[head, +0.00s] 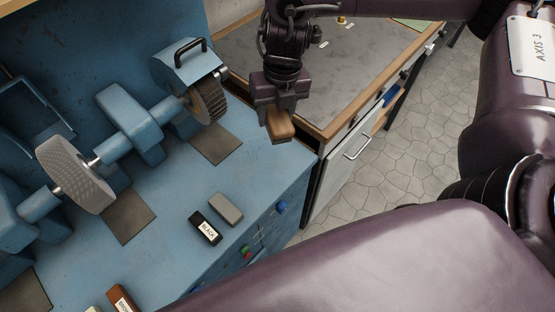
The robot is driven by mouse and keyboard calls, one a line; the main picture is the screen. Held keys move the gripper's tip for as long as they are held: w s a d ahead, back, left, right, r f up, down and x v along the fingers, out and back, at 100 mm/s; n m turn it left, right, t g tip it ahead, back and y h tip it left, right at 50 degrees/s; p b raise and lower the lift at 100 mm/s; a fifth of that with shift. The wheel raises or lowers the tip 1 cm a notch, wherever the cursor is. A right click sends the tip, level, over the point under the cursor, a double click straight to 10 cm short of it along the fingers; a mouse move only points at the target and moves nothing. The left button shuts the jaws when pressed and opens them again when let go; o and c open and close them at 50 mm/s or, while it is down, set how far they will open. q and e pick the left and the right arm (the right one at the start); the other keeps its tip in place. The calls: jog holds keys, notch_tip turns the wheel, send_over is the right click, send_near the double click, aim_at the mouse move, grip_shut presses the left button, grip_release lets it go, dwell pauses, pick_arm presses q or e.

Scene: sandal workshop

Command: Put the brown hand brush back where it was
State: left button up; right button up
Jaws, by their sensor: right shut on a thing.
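My right gripper (276,108) is shut on the brown hand brush (279,126), a tan-brown block at the upper middle of the head view. The brush hangs below the jaws, near the far right corner of the blue bench (180,185). I cannot tell whether it touches anything below. A brown block with a white label (122,298) is cut off at the bottom left edge; its lettering is only partly readable. A black block labelled BLACK (205,227) lies on the bench beside a grey block (226,209). My left gripper is not in view.
A blue grinding machine with a grey wheel (76,175) and a dark brush wheel (207,100) stands along the bench's back. Dark square pads (128,216) lie in front of it. A grey-topped wooden workbench (340,70) is beyond.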

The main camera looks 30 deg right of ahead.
jog(key=n, duration=0.2)
jog(key=d+n+h, duration=0.1)
jog(key=n, duration=0.2)
jog(key=shift+w+r, duration=0.15)
jog(key=shift+w, duration=0.05)
jog(key=shift+d+n, duration=0.1)
jog(key=shift+n, duration=0.2)
jog(key=shift+f, duration=0.35)
jog(key=b, duration=0.4)
send_over(280, 165)
notch_tip(280, 165, down, 16)
jog(key=shift+r, duration=0.1)
jog(key=shift+f+b, duration=0.35)
jog(key=shift+f, duration=1.45)
jog(key=shift+f, duration=0.1)
jog(key=o, duration=0.9)
